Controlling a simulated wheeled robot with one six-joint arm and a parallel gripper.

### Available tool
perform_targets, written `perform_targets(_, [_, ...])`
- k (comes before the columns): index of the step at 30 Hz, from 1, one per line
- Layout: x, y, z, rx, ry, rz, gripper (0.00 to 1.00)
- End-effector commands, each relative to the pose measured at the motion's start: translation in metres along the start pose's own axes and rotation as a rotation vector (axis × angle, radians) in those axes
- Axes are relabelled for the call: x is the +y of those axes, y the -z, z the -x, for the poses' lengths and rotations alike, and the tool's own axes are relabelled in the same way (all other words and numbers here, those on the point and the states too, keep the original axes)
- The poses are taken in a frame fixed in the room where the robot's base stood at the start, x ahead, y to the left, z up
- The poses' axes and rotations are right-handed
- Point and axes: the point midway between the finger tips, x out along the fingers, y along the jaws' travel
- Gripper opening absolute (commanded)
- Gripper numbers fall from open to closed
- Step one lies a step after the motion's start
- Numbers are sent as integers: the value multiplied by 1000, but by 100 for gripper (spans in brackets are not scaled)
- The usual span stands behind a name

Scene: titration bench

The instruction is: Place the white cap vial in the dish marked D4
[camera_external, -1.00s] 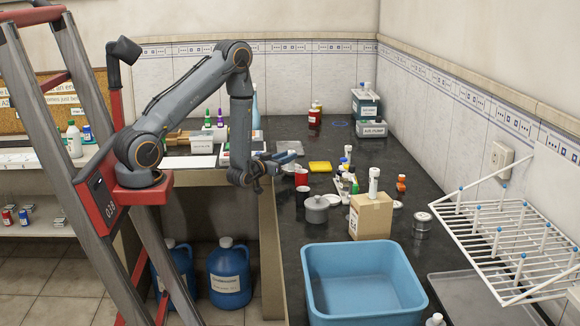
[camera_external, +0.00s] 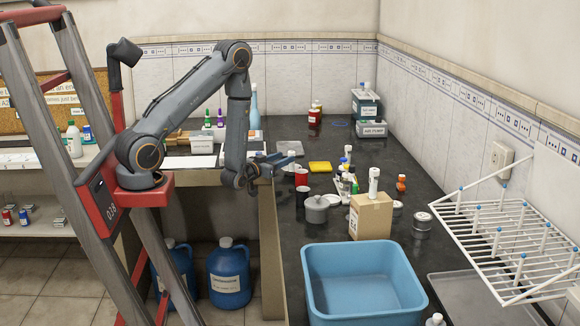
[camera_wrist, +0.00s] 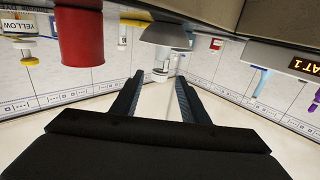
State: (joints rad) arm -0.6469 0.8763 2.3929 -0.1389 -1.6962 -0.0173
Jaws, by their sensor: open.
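My gripper (camera_external: 284,159) is open over the left edge of the dark bench, its fingers pointing right. Its two dark fingers show apart in the wrist view (camera_wrist: 159,77), with nothing held between them. Beyond the fingertips, a small white and clear object (camera_wrist: 162,72) shows in the gap; I cannot tell whether it is the white cap vial. In the outside view, a white-topped bottle (camera_external: 374,182) stands at the cardboard box, and small bottles (camera_external: 347,165) cluster behind it. I cannot tell which is the task's vial. No D4 mark is readable.
A blue tub (camera_external: 364,285), cardboard box (camera_external: 371,217), grey pot (camera_external: 317,210) and white drying rack (camera_external: 510,235) crowd the near bench. A yellow pad (camera_external: 320,167) lies near the gripper. A red cylinder (camera_wrist: 78,38) shows in the upside-down wrist view. The back middle of the bench has free room.

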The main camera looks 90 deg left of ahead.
Motion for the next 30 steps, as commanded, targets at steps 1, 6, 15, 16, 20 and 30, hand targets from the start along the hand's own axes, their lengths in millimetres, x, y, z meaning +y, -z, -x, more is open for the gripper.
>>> perform_targets(1, [1,-3,12,-3,-1,-1,41])
perform_targets(6, [1,-3,50,-2,0,0,41])
perform_targets(15, [0,2,84,-2,0,1,41])
perform_targets(16, [0,2,86,-1,-1,1,41])
perform_targets(20, [0,1,90,0,0,0,41])
perform_targets(30, [0,0,91,1,1,0,41])
